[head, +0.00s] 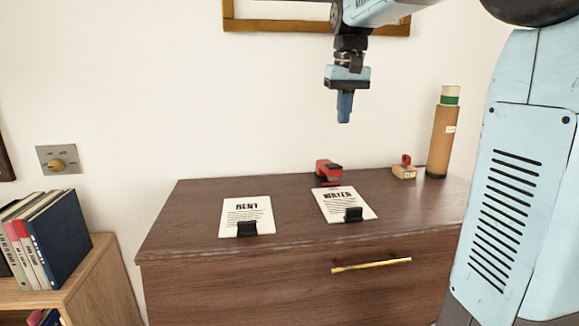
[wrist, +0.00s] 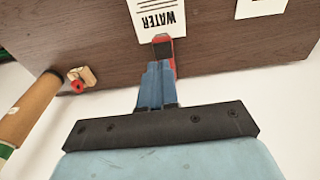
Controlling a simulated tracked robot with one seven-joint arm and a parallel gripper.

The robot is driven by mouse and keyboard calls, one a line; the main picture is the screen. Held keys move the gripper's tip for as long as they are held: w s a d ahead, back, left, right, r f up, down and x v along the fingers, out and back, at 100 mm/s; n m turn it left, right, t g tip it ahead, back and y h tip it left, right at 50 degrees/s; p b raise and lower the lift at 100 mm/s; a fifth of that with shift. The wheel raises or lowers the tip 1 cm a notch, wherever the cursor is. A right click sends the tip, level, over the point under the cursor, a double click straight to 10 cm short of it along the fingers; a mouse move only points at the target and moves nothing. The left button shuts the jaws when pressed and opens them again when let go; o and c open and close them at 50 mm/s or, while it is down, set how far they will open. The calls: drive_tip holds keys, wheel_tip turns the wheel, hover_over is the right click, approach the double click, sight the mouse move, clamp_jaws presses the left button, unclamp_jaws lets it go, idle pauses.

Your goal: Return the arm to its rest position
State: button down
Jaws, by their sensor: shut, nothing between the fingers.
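My gripper (head: 344,107) hangs pointing down in the air above the brown dresser top (head: 290,205), and its fingers are closed together with nothing between them. In the wrist view the shut blue fingers (wrist: 157,84) show over the red stapler. My arm comes in from the top right in the head view and nothing touches the gripper.
On the dresser lie a RENT paper (head: 246,216) and a WATER paper (head: 345,203), each with a black clip. Behind stand a red and black stapler (head: 328,171), a stamp (head: 404,169) and a cardboard tube (head: 439,140). A picture frame (head: 270,25) hangs behind the arm.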

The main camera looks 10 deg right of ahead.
drive_tip(key=s+f+t, duration=0.2)
drive_tip(key=s+f, duration=0.5)
drive_tip(key=s, duration=0.5)
drive_tip(key=s+f+t, duration=0.2)
drive_tip(key=s+f, duration=0.4)
drive_tip(key=s, duration=0.6)
drive_tip(key=shift+s+a+f, duration=0.2)
drive_tip(key=shift+s+f, duration=0.1)
drive_tip(key=shift+f, duration=0.1)
idle(0.4)
